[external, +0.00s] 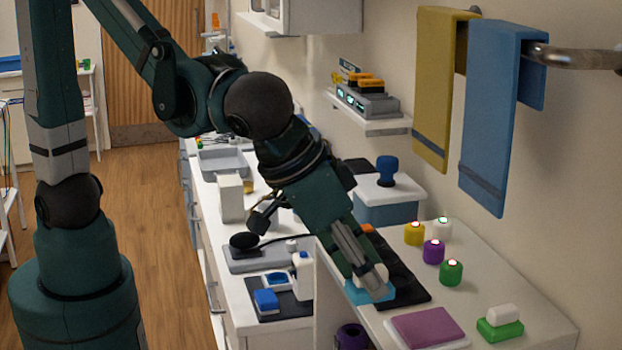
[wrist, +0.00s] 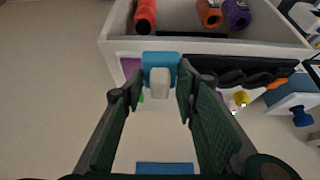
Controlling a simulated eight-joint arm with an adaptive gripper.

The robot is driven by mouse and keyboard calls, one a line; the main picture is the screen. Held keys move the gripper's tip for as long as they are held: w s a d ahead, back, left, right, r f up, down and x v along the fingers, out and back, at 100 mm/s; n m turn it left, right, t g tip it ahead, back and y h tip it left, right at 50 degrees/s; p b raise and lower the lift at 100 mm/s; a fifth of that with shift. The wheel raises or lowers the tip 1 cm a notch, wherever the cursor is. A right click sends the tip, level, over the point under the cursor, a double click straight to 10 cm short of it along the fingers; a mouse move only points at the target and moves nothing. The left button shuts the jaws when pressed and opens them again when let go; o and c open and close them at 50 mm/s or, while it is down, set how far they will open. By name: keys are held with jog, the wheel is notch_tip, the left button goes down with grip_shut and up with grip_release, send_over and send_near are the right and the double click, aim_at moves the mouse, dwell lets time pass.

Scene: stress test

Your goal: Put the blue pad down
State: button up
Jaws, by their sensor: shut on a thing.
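The light-blue pad (external: 362,293) has a white block-like grip (wrist: 160,84) on it. My gripper (external: 376,283) is shut on this white grip, pointing steeply down. In the wrist view the blue pad (wrist: 160,60) lies just beyond my fingertips, with the white grip between them. The pad is at the front edge of the white counter, beside the black holder. I cannot tell whether it touches a surface; my fingers partly cover it in the external view.
A black holder (external: 408,290) lies right of the pad. A purple pad (external: 428,327) on a white base and a green pad (external: 500,330) with a white grip are nearer. Yellow, white, purple and green buttons (external: 451,272) stand behind. An open drawer (wrist: 205,44) holds cylinders.

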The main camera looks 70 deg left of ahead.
dwell(0.3)
